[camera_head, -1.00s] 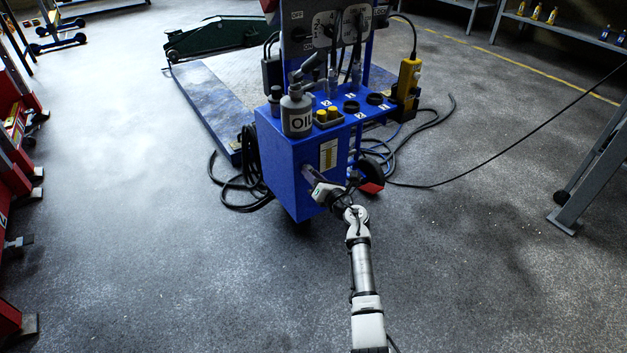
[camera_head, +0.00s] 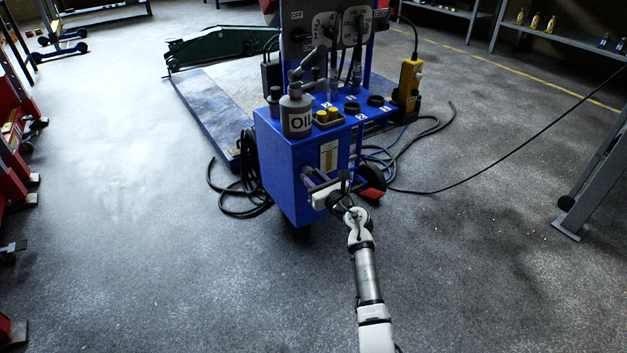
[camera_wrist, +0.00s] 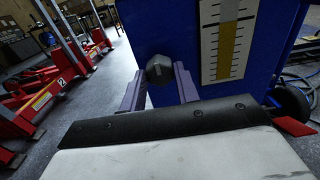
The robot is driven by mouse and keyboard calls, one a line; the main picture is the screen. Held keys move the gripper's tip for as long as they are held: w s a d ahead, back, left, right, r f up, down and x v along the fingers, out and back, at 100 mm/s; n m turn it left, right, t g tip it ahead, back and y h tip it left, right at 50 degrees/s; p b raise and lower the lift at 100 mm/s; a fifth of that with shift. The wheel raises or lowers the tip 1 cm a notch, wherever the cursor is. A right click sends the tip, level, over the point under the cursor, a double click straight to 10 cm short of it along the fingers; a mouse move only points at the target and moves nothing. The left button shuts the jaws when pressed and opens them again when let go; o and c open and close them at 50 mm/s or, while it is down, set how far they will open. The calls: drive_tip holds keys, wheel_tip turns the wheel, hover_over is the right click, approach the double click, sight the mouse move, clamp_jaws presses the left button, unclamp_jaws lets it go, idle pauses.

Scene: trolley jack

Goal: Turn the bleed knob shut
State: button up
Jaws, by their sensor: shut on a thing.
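The bleed knob (camera_wrist: 160,69) is a dark, faceted knob on the front face of the blue trolley unit (camera_head: 283,167). In the wrist view it sits between the tips of my two purple-grey fingers. My gripper (camera_wrist: 160,80) is shut on the knob, with one finger on each side. In the head view my gripper (camera_head: 308,176) reaches the lower front of the blue unit, and the knob cannot be made out there.
A white and yellow gauge label (camera_wrist: 228,40) is right of the knob. An oil can (camera_head: 296,112) stands on the unit. Black hoses (camera_head: 240,190) lie at its left. Red stands (camera_wrist: 60,85) line the left side. The floor left and in front is clear.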

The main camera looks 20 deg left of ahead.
idle(0.4)
drive_tip(key=o, duration=1)
drive_tip(key=shift+d, duration=0.1)
